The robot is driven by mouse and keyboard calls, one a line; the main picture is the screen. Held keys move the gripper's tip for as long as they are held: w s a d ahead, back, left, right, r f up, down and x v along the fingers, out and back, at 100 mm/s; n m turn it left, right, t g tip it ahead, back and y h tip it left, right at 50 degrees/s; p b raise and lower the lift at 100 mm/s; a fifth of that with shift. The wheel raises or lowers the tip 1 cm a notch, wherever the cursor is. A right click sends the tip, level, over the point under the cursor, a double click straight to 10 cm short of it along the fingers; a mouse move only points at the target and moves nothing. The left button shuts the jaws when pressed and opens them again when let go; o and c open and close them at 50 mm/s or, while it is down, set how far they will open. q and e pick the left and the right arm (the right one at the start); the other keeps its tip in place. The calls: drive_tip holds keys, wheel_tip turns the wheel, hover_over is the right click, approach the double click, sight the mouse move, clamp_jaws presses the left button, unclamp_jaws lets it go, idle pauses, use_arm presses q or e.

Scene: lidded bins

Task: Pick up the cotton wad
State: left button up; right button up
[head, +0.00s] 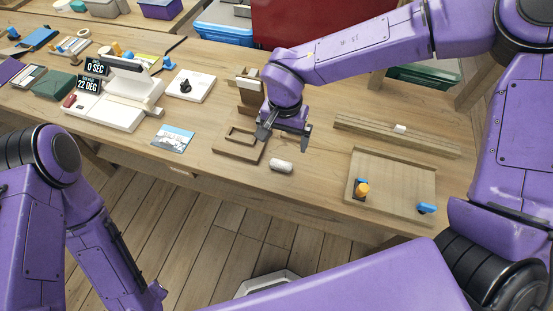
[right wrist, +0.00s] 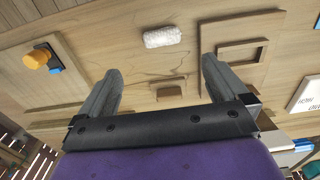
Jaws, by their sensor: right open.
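A brown frame block (head: 240,155) lies left of the wad. A wooden tray (head: 400,180) with orange and blue pieces is at right, with a grooved rail (head: 395,135) behind. A picture card (head: 173,138) and a white device (head: 105,112) are left. Bare table surrounds the wad.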

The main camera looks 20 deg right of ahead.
sight(281, 163)
wheel_tip(281, 163, down, 11)
drive_tip(key=shift+a+r+p, duration=0.1)
drive_tip(key=shift+a+p, duration=0.05)
drive_tip(key=shift+p, duration=0.25)
drive_tip(key=shift+w+f, duration=0.1)
drive_tip(key=shift+f, duration=0.15)
drive_tip(key=c, duration=1.1)
